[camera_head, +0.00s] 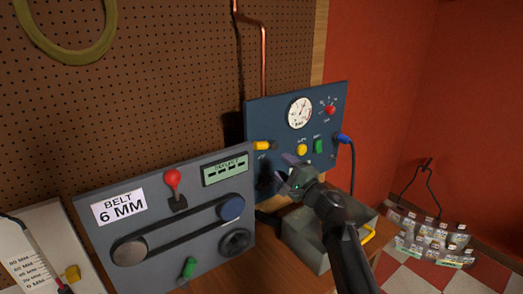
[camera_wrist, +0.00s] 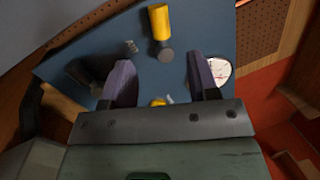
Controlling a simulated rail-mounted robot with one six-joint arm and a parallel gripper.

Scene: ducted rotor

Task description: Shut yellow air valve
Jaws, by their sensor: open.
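The yellow air valve shows as a yellow handle (camera_head: 263,145) at the left edge of the blue panel (camera_head: 334,104). In the wrist view a yellow cylinder with a dark round end (camera_wrist: 159,22), apparently this handle, stands beyond the fingertips, near the midline between them. My gripper (camera_head: 285,168) is in front of the panel's lower left, just below and right of the handle. In the wrist view my gripper (camera_wrist: 164,66) has its two purple fingers wide apart, with nothing between their tips. The arm hides part of the lower panel.
A round yellow button (camera_head: 301,150), green switch (camera_head: 319,146), white gauge (camera_head: 300,113) and red knob (camera_head: 330,110) sit on the blue panel. A blue plug with cable (camera_head: 343,138) is at its right. A grey belt panel (camera_head: 168,228) stands left; a grey box (camera_head: 305,240) lies below.

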